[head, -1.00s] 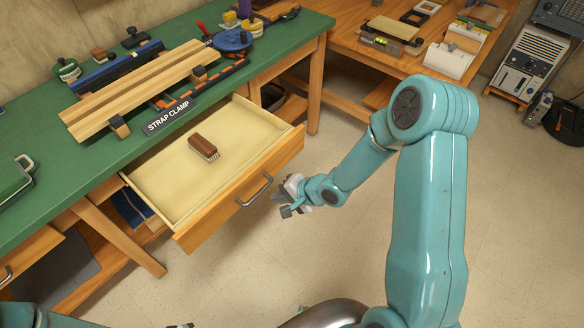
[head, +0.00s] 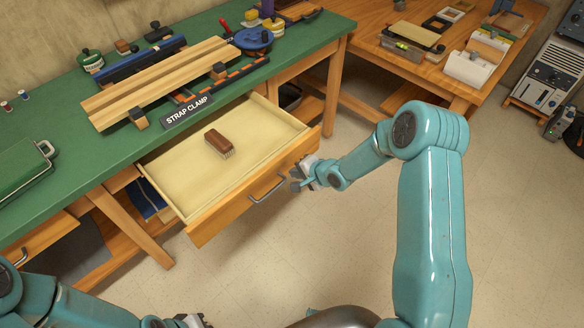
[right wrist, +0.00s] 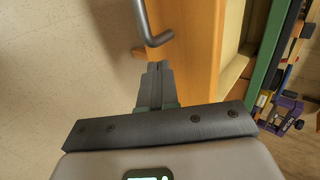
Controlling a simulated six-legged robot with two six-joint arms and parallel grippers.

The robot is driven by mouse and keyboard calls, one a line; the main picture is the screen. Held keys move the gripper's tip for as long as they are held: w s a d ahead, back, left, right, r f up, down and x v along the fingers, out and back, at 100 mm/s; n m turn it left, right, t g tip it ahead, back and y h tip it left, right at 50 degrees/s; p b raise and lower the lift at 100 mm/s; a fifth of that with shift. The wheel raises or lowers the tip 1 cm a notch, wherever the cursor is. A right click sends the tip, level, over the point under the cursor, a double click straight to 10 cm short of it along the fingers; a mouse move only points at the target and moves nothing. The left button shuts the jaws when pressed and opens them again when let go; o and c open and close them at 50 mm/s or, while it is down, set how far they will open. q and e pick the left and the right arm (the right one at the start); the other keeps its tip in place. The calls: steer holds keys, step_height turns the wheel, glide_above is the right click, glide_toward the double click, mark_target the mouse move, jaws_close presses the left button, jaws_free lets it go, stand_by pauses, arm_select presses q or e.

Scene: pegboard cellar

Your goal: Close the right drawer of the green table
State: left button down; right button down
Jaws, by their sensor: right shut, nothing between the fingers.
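The right drawer (head: 215,222) of the green table (head: 75,120) is pulled well out, its pale inside in full view. A brown brush (head: 218,144) lies in it. Its grey bar handle (head: 268,190) is on the wooden front and also shows in the right wrist view (right wrist: 154,28). My right gripper (head: 299,180) is at the drawer front, just right of the handle. Its fingers (right wrist: 157,68) are shut and empty, close to the wooden front; I cannot tell whether they touch it. My left gripper (head: 188,322) is partly cut off at the bottom edge.
A strap clamp sign (head: 187,112), wooden boards (head: 160,82) and a green case (head: 25,170) are on the green table. Another drawer (head: 38,240) is at its left. A wooden workbench (head: 415,62) stands behind right. The floor (head: 300,260) before the drawer is clear.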

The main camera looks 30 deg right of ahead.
steer(key=shift+w+a, duration=0.2)
steer(key=shift+w, duration=0.35)
steer(key=shift+w+a, duration=0.2)
steer(key=shift+w, duration=0.35)
steer(key=shift+w, duration=0.1)
